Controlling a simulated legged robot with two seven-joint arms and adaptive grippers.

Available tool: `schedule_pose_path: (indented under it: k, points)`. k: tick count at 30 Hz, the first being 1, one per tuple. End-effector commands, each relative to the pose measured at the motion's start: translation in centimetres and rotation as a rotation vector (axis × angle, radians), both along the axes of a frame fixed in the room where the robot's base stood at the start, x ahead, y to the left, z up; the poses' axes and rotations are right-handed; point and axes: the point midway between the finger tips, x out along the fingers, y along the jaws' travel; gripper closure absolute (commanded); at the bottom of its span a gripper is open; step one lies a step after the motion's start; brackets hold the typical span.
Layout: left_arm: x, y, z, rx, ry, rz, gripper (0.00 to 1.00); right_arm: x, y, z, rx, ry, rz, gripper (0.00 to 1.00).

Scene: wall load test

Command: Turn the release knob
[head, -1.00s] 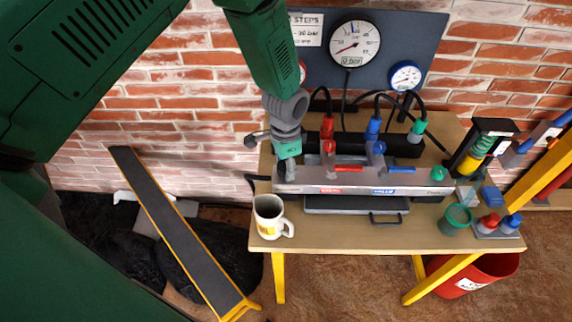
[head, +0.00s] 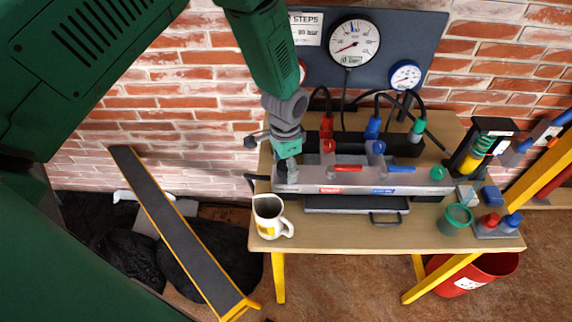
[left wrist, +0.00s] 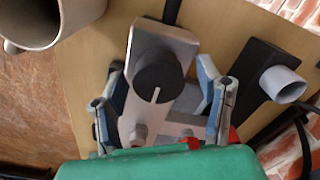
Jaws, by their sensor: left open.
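The black round knob with a white line (left wrist: 157,84) shows in the left wrist view, on the end of the grey metal manifold (left wrist: 172,43). In the head view the manifold (head: 330,188) lies along the bench, and my gripper hides the knob. My left gripper (head: 286,163) points down over the manifold's left end. In the left wrist view its open fingers (left wrist: 161,78) stand on either side of the knob, with gaps to it. I cannot tell how deep the tips reach. My right gripper is not in view.
A mug (head: 268,218) stands at the bench's front left, close to the manifold. Red (head: 348,168) and blue (head: 402,169) levers sit on the manifold. Gauges hang on the dark board (head: 432,45) behind. A green cup (head: 456,218) stands at the right.

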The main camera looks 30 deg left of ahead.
Motion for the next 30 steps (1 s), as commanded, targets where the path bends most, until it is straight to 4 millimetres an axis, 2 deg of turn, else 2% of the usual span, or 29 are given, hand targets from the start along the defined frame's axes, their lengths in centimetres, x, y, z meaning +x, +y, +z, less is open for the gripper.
schedule_pose_path:
  k: [5, 15, 21, 30]
  points:
    - [0.1, 0.0, 1.1, 0.000, -0.002, 0.000, 0.40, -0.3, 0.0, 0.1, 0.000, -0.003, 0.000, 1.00]
    - [0.2, -0.1, 8.0, 0.000, -0.004, 0.000, 0.40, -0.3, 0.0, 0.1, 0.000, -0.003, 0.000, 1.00]
    - [0.2, -0.1, 10.9, 0.000, 0.000, 0.000, 0.40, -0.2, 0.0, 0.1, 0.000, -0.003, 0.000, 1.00]
    - [0.1, -0.1, 11.8, 0.000, 0.001, 0.000, 0.40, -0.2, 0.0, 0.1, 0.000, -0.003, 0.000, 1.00]
